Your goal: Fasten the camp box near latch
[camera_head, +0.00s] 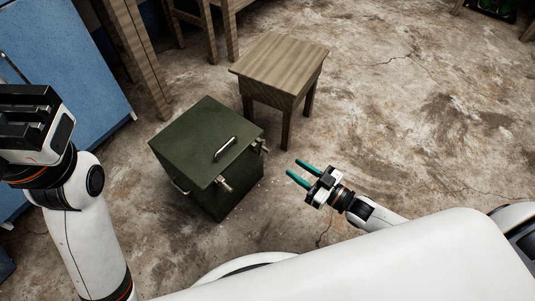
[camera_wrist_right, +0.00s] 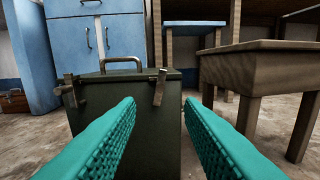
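The dark green camp box (camera_head: 205,150) stands on the floor, its lid down. Two metal latches sit on the side facing my right gripper: one at the lower corner (camera_head: 224,184), one farther back (camera_head: 261,146). In the right wrist view they show as a left latch (camera_wrist_right: 70,93) and a right latch (camera_wrist_right: 159,88). Both stick out from the box; I cannot tell whether either is fastened. My right gripper (camera_head: 294,169) is open and empty, apart from the box and pointing at its latch side. My left gripper (camera_head: 22,112) is raised at the left edge, away from the box; its opening is unclear.
A wooden stool (camera_head: 282,68) stands just behind and right of the box, close to the right gripper's side. Blue cabinets (camera_head: 60,60) and wooden furniture legs (camera_head: 135,55) are behind at the left.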

